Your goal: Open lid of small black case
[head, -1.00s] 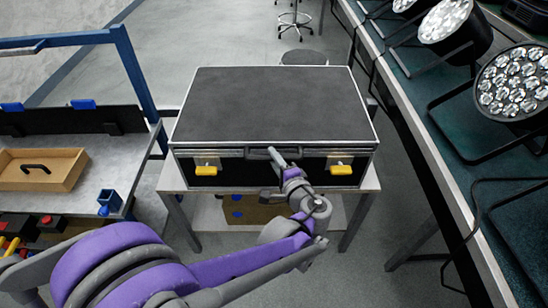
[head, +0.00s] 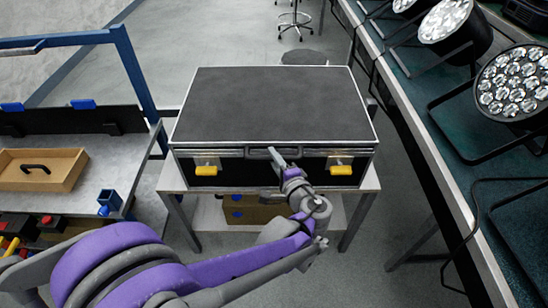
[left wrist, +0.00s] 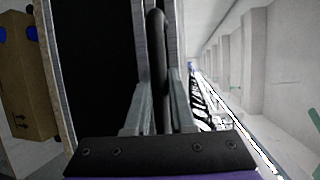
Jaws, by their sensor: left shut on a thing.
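The black case (head: 272,105) with metal edges stands on a small table, its lid down. Its front carries two yellow latches, one at left (head: 206,171) and one at right (head: 340,170). A grey handle (head: 262,153) sits at the middle of the front, near the lid seam. My left gripper (head: 277,158) is at the handle, its fingers shut on it. In the left wrist view the fingers (left wrist: 160,105) lie on both sides of the dark handle bar (left wrist: 157,60). My right gripper is not in view.
The small table (head: 368,178) has a lower shelf with a cardboard box (head: 255,213). A bench with a wooden tray (head: 62,168) stands at left. A green-topped table (head: 425,95) with several stage lights (head: 513,82) runs along the right.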

